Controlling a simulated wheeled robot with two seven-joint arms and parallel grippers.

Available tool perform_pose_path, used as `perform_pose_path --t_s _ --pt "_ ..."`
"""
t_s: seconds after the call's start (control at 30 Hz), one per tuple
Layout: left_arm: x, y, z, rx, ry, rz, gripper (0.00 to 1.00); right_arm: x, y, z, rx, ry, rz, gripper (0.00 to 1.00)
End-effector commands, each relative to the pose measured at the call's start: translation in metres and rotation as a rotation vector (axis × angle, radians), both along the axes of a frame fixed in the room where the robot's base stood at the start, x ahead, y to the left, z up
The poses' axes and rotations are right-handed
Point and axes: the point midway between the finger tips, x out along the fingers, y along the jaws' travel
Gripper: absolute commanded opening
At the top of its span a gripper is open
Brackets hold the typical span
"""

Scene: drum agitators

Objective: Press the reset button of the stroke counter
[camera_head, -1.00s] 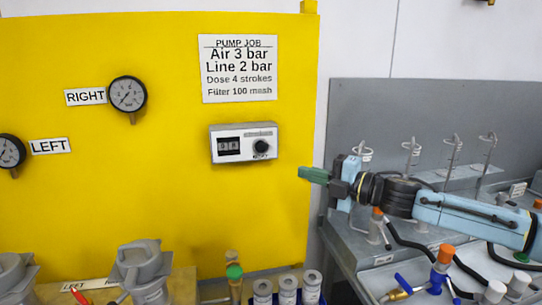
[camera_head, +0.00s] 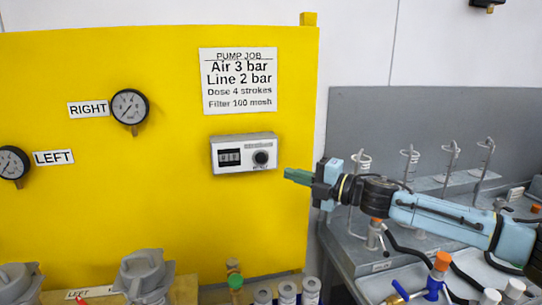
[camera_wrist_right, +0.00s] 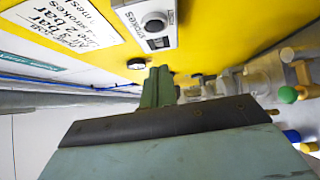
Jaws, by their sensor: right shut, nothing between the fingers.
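The stroke counter (camera_head: 243,153) is a grey-white box on the yellow panel, with a small dark display (camera_head: 229,157) on its left. Its round black reset button (camera_head: 261,158) is on the right side of its face. In the right wrist view the counter (camera_wrist_right: 150,22) is at the top, with its black button (camera_wrist_right: 154,25) showing. My right gripper (camera_head: 287,173) has green fingers, shut and empty. It is just right of and slightly below the counter, apart from the button. In the right wrist view its fingers (camera_wrist_right: 158,72) point toward the panel. My left gripper is not in view.
A PUMP JOB sign (camera_head: 239,81) is above the counter. Two gauges, RIGHT (camera_head: 130,107) and LEFT (camera_head: 11,163), are to the left. Grey pump housings (camera_head: 145,275) and several cans (camera_head: 287,292) are below. A grey bench with coiled wire stands (camera_head: 409,165) is at right.

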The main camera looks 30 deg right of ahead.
Motion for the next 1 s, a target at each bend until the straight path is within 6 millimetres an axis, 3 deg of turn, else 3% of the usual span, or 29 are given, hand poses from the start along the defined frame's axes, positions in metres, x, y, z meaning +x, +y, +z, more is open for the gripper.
perform_pose_path --t_s 0.3,0.5,1.0 --pt "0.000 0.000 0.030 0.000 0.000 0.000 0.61 0.053 0.032 0.006 0.001 -0.002 0.001 0.00" --pt "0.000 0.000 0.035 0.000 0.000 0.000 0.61 0.073 0.024 0.004 -0.001 -0.001 -0.001 0.00" --pt "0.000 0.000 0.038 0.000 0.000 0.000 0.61 0.086 0.020 0.003 -0.001 0.001 0.001 0.00"
